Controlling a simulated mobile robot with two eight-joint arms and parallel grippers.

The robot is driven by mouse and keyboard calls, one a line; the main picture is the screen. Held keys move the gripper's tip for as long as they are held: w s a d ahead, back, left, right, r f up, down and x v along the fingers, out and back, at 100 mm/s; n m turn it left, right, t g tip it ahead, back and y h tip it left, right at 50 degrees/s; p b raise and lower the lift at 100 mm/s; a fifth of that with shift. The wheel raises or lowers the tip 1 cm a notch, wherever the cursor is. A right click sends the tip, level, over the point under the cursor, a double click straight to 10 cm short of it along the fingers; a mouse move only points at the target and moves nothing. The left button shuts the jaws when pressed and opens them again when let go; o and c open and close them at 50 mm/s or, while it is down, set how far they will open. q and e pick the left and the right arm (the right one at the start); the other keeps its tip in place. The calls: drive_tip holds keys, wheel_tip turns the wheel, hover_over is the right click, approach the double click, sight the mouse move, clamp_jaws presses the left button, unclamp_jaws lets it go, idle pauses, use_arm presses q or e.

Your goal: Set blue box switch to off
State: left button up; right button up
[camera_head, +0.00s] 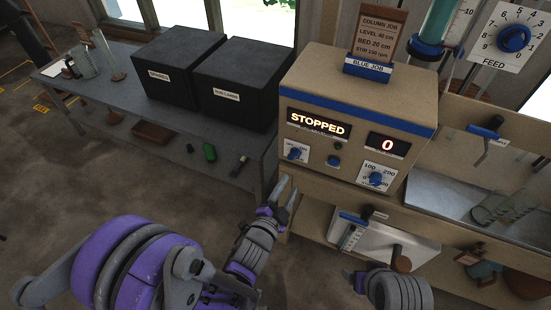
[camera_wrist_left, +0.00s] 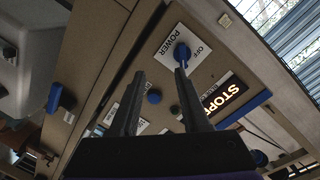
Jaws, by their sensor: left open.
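The tan control box (camera_head: 357,110) with blue trim bears a "BLUE JOB" card holder and a lit display (camera_head: 318,124) reading STOPPED. Its power switch (camera_head: 295,153) is a small blue knob on a white plate at the front's lower left. In the left wrist view the blue power switch (camera_wrist_left: 181,53) sits on a plate marked OFF and POWER; its exact setting is hard to tell. My left gripper (camera_head: 284,192) is open and empty, below and just left of the switch, apart from it. Its fingers (camera_wrist_left: 159,75) point towards the panel. My right gripper (camera_head: 360,283) shows at the bottom; its fingers are unclear.
The box also has a blue button (camera_head: 333,161) and a blue dial (camera_head: 376,179). Two black boxes (camera_head: 178,68) stand on the grey table (camera_head: 165,120) at left. A shelf with a white plate (camera_head: 383,243) lies below the box. Open floor lies at left.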

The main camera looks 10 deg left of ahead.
sight(293, 158)
use_arm(q)
drive_tip(key=shift+n+t, duration=0.4)
drive_tip(key=shift+t, duration=0.4)
drive_tip(key=w+p, duration=0.1)
drive_tip(key=w, duration=0.1)
drive_tip(key=w+r, duration=0.1)
drive_tip(key=w, duration=0.2)
drive_tip(key=w+r+p, duration=0.1)
drive_tip(key=w, duration=0.2)
drive_tip(key=shift+w+d+r+p, duration=0.1)
drive_tip(key=shift+w+d+p, duration=0.1)
drive_tip(key=shift+p, duration=0.15)
drive_tip(key=shift+w+d, duration=0.15)
drive_tip(key=shift+w, duration=0.3)
use_arm(e)
drive_tip(key=shift+s+a+r, duration=0.1)
drive_tip(key=shift+a+r, duration=0.05)
drive_tip(key=shift+r, duration=0.55)
drive_tip(key=shift+a+r, duration=0.15)
drive_tip(key=shift+r, duration=0.55)
use_arm(q)
clamp_jaws()
